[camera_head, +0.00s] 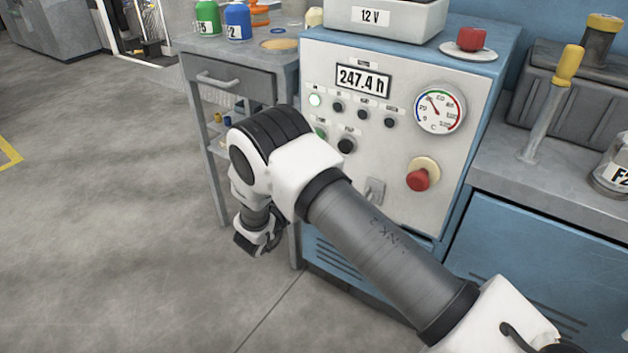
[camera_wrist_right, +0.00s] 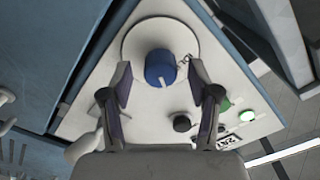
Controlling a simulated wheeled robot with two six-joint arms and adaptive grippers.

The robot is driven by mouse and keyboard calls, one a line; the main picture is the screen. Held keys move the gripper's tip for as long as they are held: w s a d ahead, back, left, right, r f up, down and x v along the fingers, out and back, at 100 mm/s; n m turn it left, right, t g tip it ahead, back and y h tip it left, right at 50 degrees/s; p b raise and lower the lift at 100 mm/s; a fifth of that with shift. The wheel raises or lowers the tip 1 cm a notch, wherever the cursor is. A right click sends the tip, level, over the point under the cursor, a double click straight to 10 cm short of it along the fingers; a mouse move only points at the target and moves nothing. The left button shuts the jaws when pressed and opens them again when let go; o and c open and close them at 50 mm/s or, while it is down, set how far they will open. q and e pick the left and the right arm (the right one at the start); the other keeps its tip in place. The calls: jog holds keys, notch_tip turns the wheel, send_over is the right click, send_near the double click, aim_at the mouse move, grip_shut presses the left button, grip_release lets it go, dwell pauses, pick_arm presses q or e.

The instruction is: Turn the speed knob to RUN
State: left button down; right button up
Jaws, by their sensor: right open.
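The speed knob (camera_wrist_right: 160,66) is a blue round knob on a pale round plate (camera_wrist_right: 134,42), with a white mark on its rim toward the bottom of the right wrist view. In the head view my right arm hides it. My right gripper (camera_wrist_right: 160,76) is open, its two fingers on either side of the knob in that picture; I cannot tell whether they reach around it. No contact shows. In the head view the right gripper (camera_head: 258,238) hangs by the left side of the control panel (camera_head: 385,165). My left gripper is out of view.
The panel bears a gauge (camera_head: 440,110), a red mushroom button (camera_head: 419,180), a toggle lever (camera_head: 375,190), a lit green lamp (camera_head: 316,100), black buttons and a 247.4 h display (camera_head: 363,80). A grey side table (camera_head: 235,78) stands left. Open floor lies further left.

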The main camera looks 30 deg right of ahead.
jog(key=v, duration=0.5)
jog(key=shift+s+a, duration=0.2)
jog(key=shift+a, duration=0.1)
